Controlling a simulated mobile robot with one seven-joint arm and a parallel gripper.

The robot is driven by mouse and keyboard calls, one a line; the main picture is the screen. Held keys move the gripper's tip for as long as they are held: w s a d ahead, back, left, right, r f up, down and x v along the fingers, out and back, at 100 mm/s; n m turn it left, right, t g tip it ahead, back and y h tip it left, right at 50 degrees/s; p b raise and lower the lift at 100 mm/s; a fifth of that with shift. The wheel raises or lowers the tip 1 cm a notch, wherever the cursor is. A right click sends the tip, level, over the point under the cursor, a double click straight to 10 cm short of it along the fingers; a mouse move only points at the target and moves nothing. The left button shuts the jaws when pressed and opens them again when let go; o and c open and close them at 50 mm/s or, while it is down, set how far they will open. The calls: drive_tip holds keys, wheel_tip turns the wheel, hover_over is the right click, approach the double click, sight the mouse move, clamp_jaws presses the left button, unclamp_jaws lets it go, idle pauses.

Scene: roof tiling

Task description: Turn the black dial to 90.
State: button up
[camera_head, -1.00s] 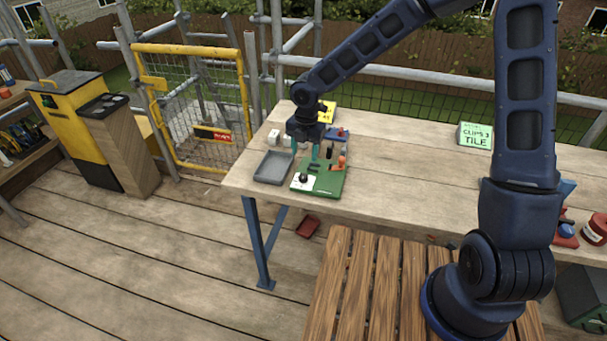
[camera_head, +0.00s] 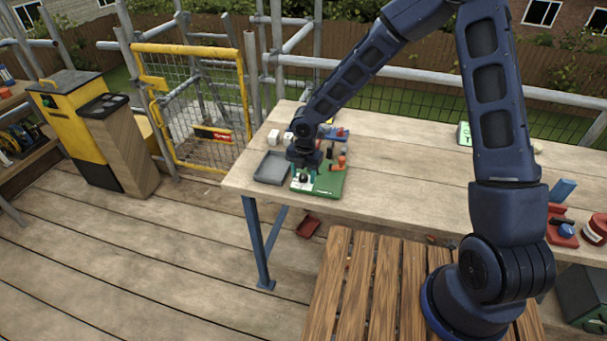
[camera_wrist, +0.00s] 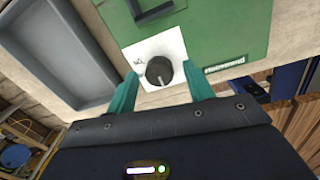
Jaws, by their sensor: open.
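The black dial (camera_wrist: 159,71) sits on a white plate (camera_wrist: 143,53) at the corner of a green board (camera_wrist: 222,28). In the wrist view a light mark runs along the dial's top, but I cannot read its setting. My gripper (camera_wrist: 158,92) is open, with one teal finger on each side of the dial. I cannot tell whether the fingers touch it. In the head view the dial (camera_head: 304,178) and the green board (camera_head: 328,183) are at the left front of the workbench, under my gripper (camera_head: 303,171).
A grey tray (camera_head: 271,168) lies left of the board, close to my gripper. An orange-red fitting (camera_head: 341,162) stands on the board's right part. A blue and red item (camera_head: 340,133) is behind it. The middle of the workbench (camera_head: 410,165) is clear.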

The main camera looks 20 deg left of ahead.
drive_tip(key=c, duration=1)
drive_tip(key=shift+o, duration=0.2)
